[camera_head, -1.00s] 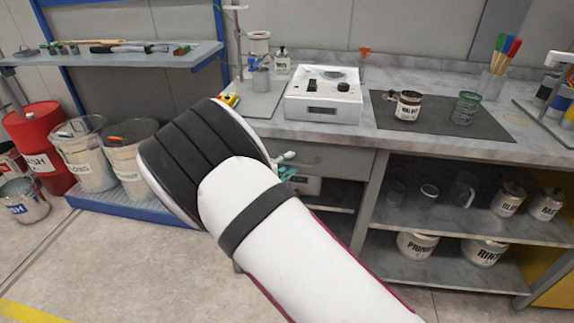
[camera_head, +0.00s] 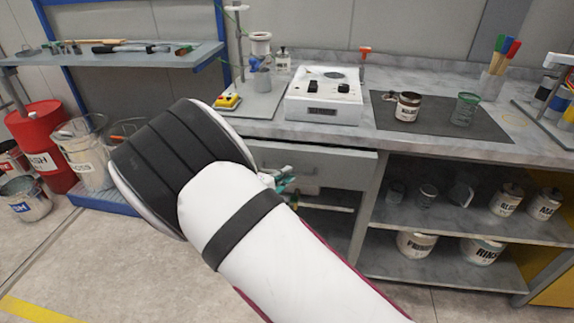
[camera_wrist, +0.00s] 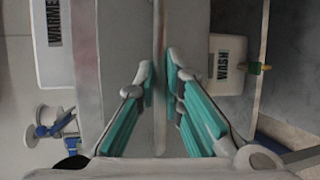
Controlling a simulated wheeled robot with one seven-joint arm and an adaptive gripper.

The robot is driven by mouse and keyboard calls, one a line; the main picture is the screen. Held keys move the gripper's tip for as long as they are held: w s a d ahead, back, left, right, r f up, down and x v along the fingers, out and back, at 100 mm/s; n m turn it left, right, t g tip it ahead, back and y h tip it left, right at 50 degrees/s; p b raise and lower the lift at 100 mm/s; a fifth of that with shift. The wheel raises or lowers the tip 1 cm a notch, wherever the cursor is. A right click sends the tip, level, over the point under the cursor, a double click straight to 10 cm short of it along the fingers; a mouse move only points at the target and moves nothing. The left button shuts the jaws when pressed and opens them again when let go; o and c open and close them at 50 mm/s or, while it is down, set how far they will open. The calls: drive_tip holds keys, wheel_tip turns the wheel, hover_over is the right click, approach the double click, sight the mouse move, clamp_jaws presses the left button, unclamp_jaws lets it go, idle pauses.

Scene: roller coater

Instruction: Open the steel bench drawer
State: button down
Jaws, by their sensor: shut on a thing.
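The steel bench drawer (camera_head: 340,168) is under the worktop, left of the open shelves. Its front appears to stand a little forward of the bench frame, its right end overlapping the leg. My gripper (camera_head: 283,181) is at the drawer front, mostly hidden by my arm in the head view. In the wrist view my gripper (camera_wrist: 160,78) has its teal fingers closed on both sides of a thin grey handle bar (camera_wrist: 160,35) on the drawer. The drawer's inside cannot be made out.
A white warmer (camera_head: 323,103) stands on the worktop (camera_head: 420,143) above the drawer. A bottle marked WASH (camera_wrist: 227,65) is below, in the wrist view. Open shelves (camera_head: 450,205) with cans are at the right. Buckets (camera_head: 85,155) stand at the left. Floor in front is clear.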

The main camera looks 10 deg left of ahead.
drive_tip(key=s+p, duration=0.3)
drive_tip(key=s, duration=1.8)
drive_tip(key=shift+s+a, duration=0.35)
drive_tip(key=c, duration=1.7)
unclamp_jaws()
drive_tip(key=v, duration=1.2)
drive_tip(key=shift+w+r, duration=0.1)
